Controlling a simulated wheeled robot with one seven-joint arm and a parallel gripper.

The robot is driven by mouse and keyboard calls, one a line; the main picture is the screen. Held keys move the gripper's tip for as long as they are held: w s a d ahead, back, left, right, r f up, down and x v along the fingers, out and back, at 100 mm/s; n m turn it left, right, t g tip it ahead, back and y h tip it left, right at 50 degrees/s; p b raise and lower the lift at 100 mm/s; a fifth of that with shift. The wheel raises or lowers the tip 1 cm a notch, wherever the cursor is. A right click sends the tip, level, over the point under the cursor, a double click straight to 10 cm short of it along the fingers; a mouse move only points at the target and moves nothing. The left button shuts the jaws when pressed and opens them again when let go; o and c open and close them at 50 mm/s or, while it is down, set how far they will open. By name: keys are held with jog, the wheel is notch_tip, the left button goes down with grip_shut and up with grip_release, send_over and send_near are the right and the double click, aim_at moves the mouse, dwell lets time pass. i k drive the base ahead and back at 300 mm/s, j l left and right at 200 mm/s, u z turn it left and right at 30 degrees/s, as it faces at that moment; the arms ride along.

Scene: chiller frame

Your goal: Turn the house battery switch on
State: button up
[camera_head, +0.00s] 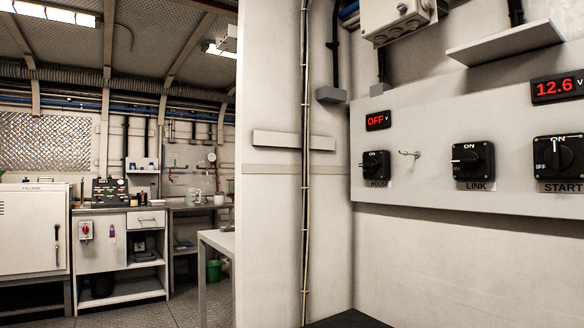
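The house battery switch (376,168) is a black rotary switch on the white panel (425,128) at the right, with the label HOUSE under it. The white mark on its knob lies roughly sideways, to the left, not up at the ON word. The small red display (377,121) above it reads OFF. My gripper is not in view, so whether it is open or shut does not show.
The LINK switch (473,161) has its mark sideways; the START switch (558,158) has its mark upright, below a display (557,88) reading 12.6. A small hook (410,154) sticks out beside HOUSE. A shelf (505,43) juts out above. A workbench (120,210) stands far left.

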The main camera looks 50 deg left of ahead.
aim_at(371, 165)
jog(key=u, duration=1.4)
jog(key=i+j+z, duration=0.15)
jog(key=i+j, duration=0.15)
jog(key=j, duration=0.15)
